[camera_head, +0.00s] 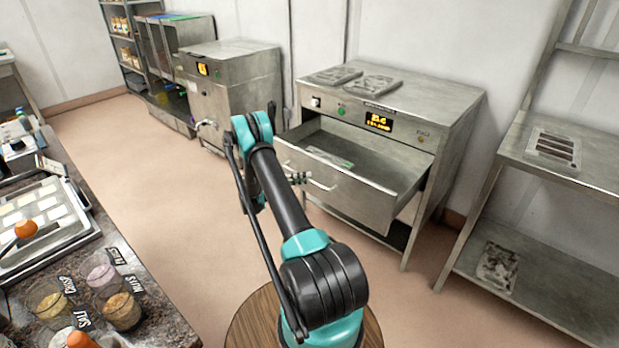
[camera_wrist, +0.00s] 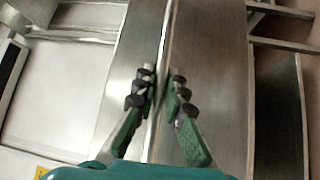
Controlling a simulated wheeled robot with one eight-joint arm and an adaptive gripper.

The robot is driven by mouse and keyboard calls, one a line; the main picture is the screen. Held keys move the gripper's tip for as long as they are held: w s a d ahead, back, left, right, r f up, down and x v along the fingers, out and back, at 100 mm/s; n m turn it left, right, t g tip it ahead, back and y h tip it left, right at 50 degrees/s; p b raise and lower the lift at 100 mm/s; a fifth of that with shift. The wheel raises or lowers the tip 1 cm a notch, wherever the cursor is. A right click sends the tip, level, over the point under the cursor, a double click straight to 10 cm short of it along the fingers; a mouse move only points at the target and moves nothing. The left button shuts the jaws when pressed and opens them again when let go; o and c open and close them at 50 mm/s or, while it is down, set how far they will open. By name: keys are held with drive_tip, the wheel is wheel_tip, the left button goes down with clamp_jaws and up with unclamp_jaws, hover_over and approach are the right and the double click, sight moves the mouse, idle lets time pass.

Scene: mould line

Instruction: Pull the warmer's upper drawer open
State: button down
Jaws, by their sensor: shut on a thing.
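The warmer (camera_head: 440,105) is a steel cabinet with an amber display on its front. Its upper drawer (camera_head: 360,200) stands open, pulled well out from the cabinet, and a flat item with some green (camera_head: 330,157) lies inside. The drawer's bar handle (camera_head: 322,186) runs along its front. My gripper (camera_head: 297,178) is at the left part of this handle. In the wrist view my gripper (camera_wrist: 158,88) has its green fingers with dark pads on both sides of the handle bar (camera_wrist: 166,40), shut on it.
Two trays (camera_head: 372,83) lie on the warmer's top. A steel rack (camera_head: 570,180) with a mould (camera_head: 553,150) stands at right. Another steel machine (camera_head: 235,85) stands left of the warmer. A dark counter (camera_head: 150,315) with cups is at left. Floor (camera_head: 160,190) between is clear.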

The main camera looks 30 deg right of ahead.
drive_tip(key=shift+a, duration=0.1)
drive_tip(key=c, duration=1.6)
unclamp_jaws()
